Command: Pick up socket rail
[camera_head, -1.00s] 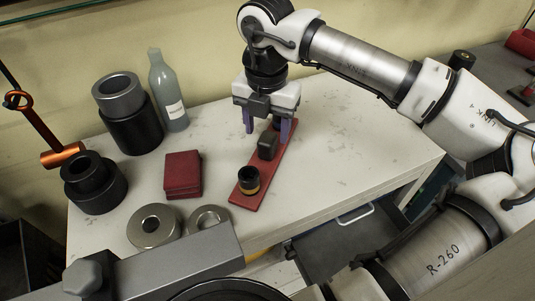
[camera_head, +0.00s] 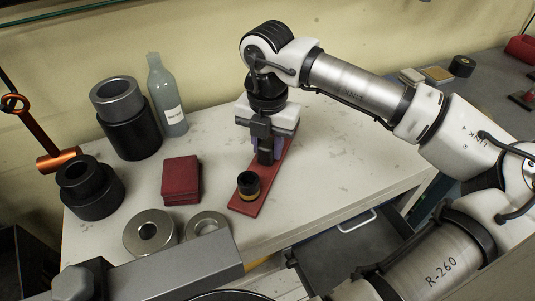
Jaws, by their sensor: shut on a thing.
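The socket rail (camera_head: 248,206) is a long red strip lying on the white bench top, running from lower left to upper right. A dark socket with a yellowish band (camera_head: 249,185) stands on its near end. A dark block (camera_head: 266,155) stands on its middle, partly hidden by my gripper. My gripper (camera_head: 266,152) points down over the middle of the rail and is shut on the socket rail at that block. The far end of the rail shows behind the fingers.
Left of the rail are red stacked pads (camera_head: 181,180), a grey bottle (camera_head: 167,95), a large black-and-grey cylinder (camera_head: 130,125) and a black stepped cylinder (camera_head: 90,188). Metal rings (camera_head: 150,232) lie near the front. The bench right of the rail is clear. An open drawer (camera_head: 350,245) is below.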

